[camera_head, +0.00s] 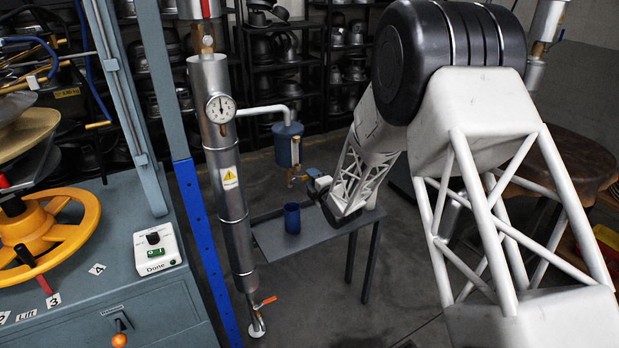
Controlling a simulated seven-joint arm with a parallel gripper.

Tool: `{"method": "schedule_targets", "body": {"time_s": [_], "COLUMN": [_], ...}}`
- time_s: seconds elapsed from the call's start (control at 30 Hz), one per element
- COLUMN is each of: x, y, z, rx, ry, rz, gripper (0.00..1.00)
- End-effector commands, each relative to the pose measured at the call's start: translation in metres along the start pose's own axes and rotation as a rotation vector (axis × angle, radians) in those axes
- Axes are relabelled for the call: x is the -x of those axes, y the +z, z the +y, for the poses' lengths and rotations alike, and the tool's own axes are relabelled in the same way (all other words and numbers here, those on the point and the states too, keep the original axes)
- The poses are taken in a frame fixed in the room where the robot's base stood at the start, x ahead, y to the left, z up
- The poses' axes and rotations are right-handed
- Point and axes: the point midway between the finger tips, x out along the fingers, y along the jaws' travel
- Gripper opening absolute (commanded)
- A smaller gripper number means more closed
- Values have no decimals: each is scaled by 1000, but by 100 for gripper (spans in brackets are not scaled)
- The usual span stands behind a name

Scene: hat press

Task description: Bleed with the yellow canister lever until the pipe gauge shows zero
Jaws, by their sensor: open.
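The blue canister (288,147) hangs on a white side branch of the silver vertical pipe (226,180). A small brass-yellow valve with its lever (298,179) sits under the canister. The round pipe gauge (220,108) has a white face; its dark needle looks close to upright, but the numbers are too small to read. My gripper (318,186) is open, at the end of my white arm, just right of the yellow lever. The gripper's fingers are small and partly hidden, so I cannot tell whether they touch the lever.
A blue cup (292,218) stands on a narrow grey table (268,243) below the canister. An orange-handled valve (265,301) is at the pipe's foot. The press bench with a yellow handwheel (88,207) and a Done box (157,249) fills the left. Shelves of hat moulds stand behind.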

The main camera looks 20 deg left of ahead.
Motion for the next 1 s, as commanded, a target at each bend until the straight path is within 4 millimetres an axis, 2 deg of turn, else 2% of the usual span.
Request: {"method": "schedule_targets", "body": {"time_s": [0.3,0.67,0.97,1.0], "x": [-20,-22,-22,-22], "y": [0,0,0,0], "z": [-1,0,0,0], "rx": [0,0,0,0], "ry": [-1,-1,-1,-1], "rz": [0,0,0,0], "gripper": [45,45,0,0]}}
